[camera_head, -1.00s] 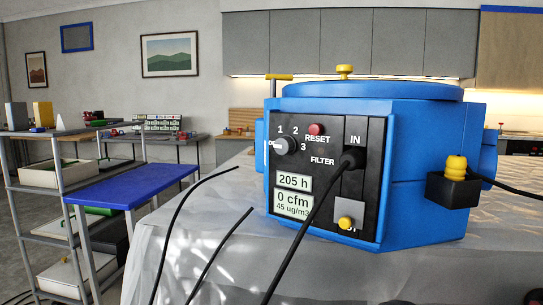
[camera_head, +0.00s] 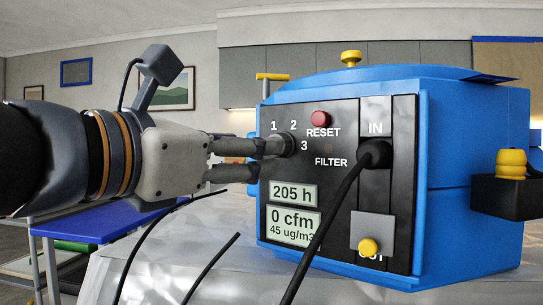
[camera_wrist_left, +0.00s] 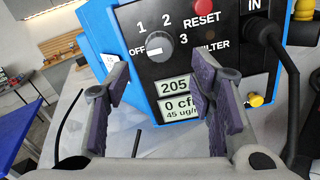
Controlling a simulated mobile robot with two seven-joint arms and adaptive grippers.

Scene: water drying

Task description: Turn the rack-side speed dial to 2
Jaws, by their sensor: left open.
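The speed dial (camera_head: 285,144) is a grey round knob on the black front panel of the blue machine (camera_head: 465,215), with 1, 2, 3 printed around it. In the left wrist view the dial (camera_wrist_left: 161,46) has its white mark pointing left, towards OFF. My left gripper (camera_head: 267,160) is open and empty in front of the panel, its upper finger overlapping the dial in the head view. In the wrist view its fingers (camera_wrist_left: 160,80) stand apart, below and either side of the dial. I cannot tell whether a finger touches it. My right gripper is not in view.
A red reset button (camera_head: 320,119) sits just right of the dial. A black cable (camera_head: 335,200) hangs from the IN port across the panel. Grey displays (camera_head: 293,194) read 205 h and 0 cfm. A blue-topped table (camera_head: 95,225) stands at left.

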